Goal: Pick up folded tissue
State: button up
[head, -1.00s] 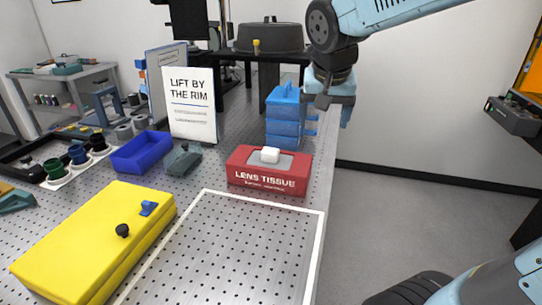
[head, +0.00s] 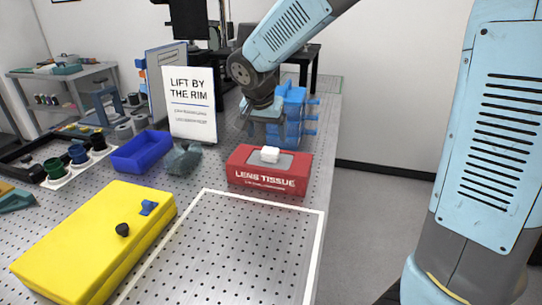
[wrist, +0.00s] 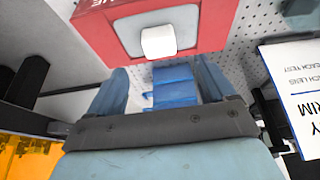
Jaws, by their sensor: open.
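The folded tissue is a small white piece (head: 270,154) on top of the red lens tissue box (head: 268,182), at the pale opening in its lid. In the wrist view the tissue (wrist: 158,42) and the box (wrist: 90,22) are at the top, beyond my fingertips. My gripper (head: 263,136) is open and empty, above and behind the box in the head view. In the wrist view its two blue fingers (wrist: 159,70) stand apart, with the tissue ahead of the gap between them and not touched.
Blue drawers (head: 293,120) stand right behind the box, close to my gripper. A white sign (head: 190,105), a blue bin (head: 142,152) and a grey-green object (head: 183,160) are to the left. A yellow case (head: 90,240) lies front left. The white-outlined area (head: 230,250) is clear.

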aim_at(270, 150)
jog(key=x, duration=0.9)
jog(key=shift+s, duration=0.1)
jog(key=shift+r, duration=0.1)
jog(key=c, duration=1)
